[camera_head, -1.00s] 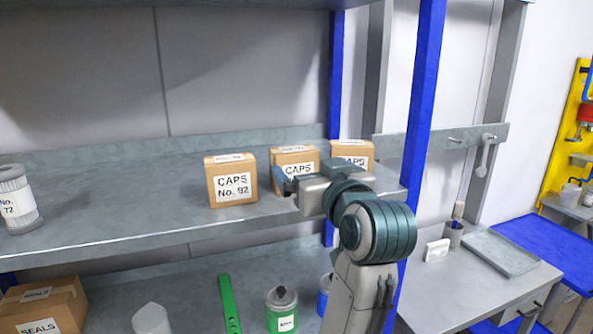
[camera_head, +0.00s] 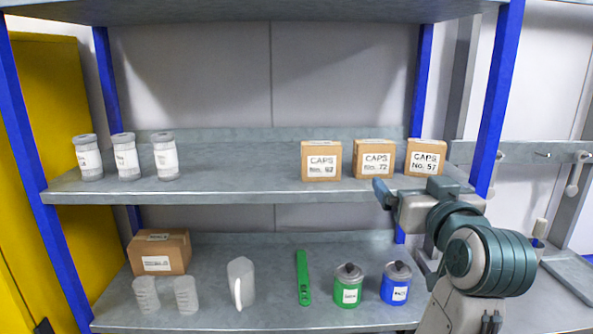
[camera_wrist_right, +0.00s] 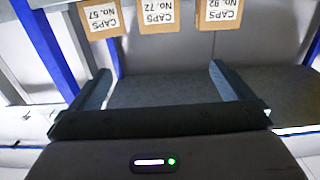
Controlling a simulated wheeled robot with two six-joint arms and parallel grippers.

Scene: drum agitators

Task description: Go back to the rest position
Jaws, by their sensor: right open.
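My right gripper (camera_head: 382,192) is at the right end of the upper shelf's front edge, below the carton marked CAPS No. 72. In the right wrist view its two fingers (camera_wrist_right: 160,80) stand wide apart with nothing between them. Three CAPS cartons stand in a row on the upper shelf: No. 92 (camera_head: 321,161), No. 72 (camera_head: 374,159) and No. 57 (camera_head: 425,157). They show upside down in the right wrist view, beyond the fingertips and apart from them. My left gripper cannot be made out.
Three white-labelled canisters (camera_head: 125,156) stand left on the upper shelf (camera_head: 235,187). Blue posts (camera_head: 500,95) flank the shelves.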

